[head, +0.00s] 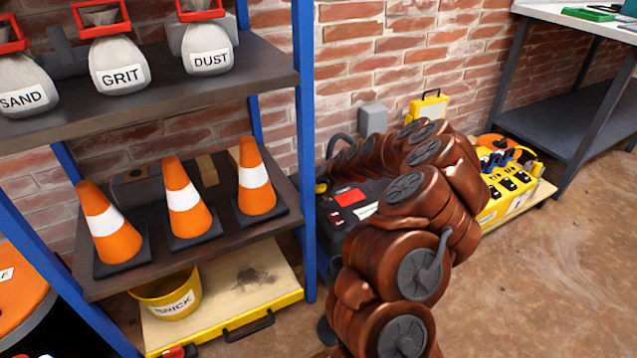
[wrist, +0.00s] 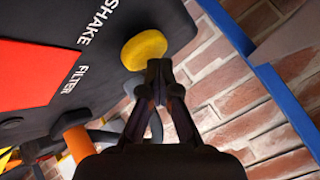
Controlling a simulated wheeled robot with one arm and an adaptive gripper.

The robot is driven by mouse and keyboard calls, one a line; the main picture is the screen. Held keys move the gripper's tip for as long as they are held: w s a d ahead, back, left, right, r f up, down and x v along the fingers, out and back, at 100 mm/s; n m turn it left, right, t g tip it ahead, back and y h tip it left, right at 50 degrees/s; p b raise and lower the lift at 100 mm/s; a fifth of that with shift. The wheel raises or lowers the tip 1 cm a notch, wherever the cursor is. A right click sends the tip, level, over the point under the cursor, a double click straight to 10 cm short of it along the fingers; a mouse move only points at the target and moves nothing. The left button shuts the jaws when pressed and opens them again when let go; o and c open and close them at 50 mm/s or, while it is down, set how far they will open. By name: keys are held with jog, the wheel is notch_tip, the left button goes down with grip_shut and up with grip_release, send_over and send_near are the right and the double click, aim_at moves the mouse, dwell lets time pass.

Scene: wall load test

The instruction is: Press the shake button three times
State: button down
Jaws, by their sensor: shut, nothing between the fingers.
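The shake button (wrist: 143,47) is a round yellow knob on a dark machine panel (wrist: 30,30), beside the white word SHAKE, in the wrist view. My gripper (wrist: 159,66) is shut and empty. Its fingertips overlap the lower right edge of the button in the picture; I cannot tell whether they touch it. In the head view the dark machine (head: 341,216) with its red panel stands by the brick wall, partly behind my arm.
A shelf (head: 150,92) with blue posts stands left of the machine, holding labelled bags and orange cones (head: 184,198). A yellow unit with black switches (head: 510,185) sits right of my arm, near a workbench (head: 580,110). The floor at the lower right is clear.

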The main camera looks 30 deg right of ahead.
aim_at(320, 186)
jog(key=shift+r+p, duration=0.7)
jog(key=shift+r, duration=0.45)
notch_tip(320, 186, up, 5)
jog(key=p, duration=0.3)
dwell(1.8)
